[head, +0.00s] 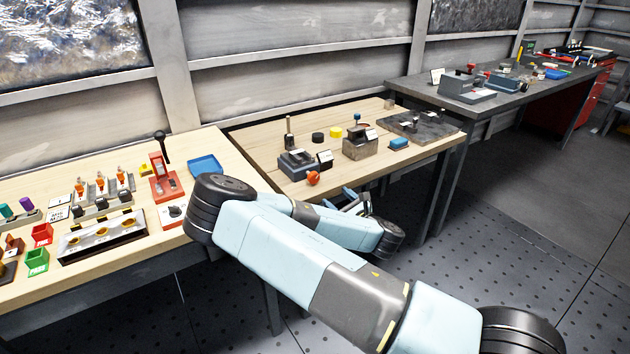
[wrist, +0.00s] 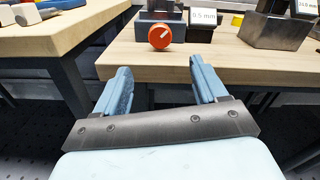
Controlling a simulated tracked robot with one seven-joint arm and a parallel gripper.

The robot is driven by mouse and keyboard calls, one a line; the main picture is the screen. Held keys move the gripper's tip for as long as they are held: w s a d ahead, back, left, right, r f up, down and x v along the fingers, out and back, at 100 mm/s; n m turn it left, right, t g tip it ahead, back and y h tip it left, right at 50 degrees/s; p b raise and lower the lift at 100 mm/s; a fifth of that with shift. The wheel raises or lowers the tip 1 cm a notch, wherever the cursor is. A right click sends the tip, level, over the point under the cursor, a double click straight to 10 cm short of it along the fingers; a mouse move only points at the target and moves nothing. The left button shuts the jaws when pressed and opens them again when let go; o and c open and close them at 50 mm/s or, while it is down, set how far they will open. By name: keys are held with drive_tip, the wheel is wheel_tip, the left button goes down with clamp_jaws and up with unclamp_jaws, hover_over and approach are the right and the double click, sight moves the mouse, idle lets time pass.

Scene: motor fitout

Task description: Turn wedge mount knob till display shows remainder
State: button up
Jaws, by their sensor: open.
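An orange-red round knob (wrist: 166,36) with a white pointer line sits on the front of a dark block mount (wrist: 158,16) at the table edge. The pointer slants up to the right. A small white display (wrist: 203,17) beside it reads what looks like 0.5 mm; the first digit is unclear. In the head view the knob (head: 313,178) stands in front of the mount (head: 297,162), with the display (head: 325,156) at its right. My gripper (wrist: 158,72) is open and empty, short of the table edge, with the knob ahead between its fingers.
The wooden table (head: 350,180) also holds a second block with a display (head: 361,145), a blue block (head: 399,142), a dark plate and small black and yellow discs. A blue tray (head: 205,165) and several fixtures occupy the left table.

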sight(315, 180)
drive_tip(key=x, duration=1.3)
drive_tip(key=shift+w+a, duration=0.15)
drive_tip(key=shift+a, duration=0.05)
drive_tip(key=shift+c, duration=0.3)
drive_tip(key=c, duration=1)
drive_tip(key=m, duration=0.4)
drive_tip(key=shift+m, duration=0.3)
drive_tip(key=shift+f, duration=0.1)
drive_tip(key=o, duration=1.1)
drive_tip(key=shift+c, duration=0.2)
drive_tip(key=shift+d, duration=0.1)
drive_tip(key=v, duration=1.3)
drive_tip(key=shift+s+d, duration=0.2)
drive_tip(key=shift+s, duration=0.1)
